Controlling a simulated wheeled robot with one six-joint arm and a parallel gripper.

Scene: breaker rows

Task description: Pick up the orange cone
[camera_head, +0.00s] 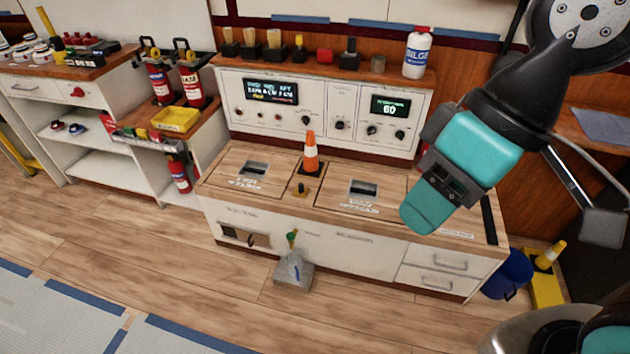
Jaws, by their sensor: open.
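A small orange cone (311,153) with a white band stands upright on the wooden top of a white console (330,240). It stands near the back of the top, between two panels with dark recessed slots. My gripper (425,206), with teal pads, is open and empty, above the right part of the console. It is to the right of the cone and apart from it. One pad hides part of the other, and my arm comes in from the upper right.
A small knob (301,189) stands just in front of the cone. Behind is a control panel (330,114) with a shelf holding brushes and a white bottle (417,52). A yellow cone (549,256) is at right by a blue bucket (508,275). The floor in front is mostly clear.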

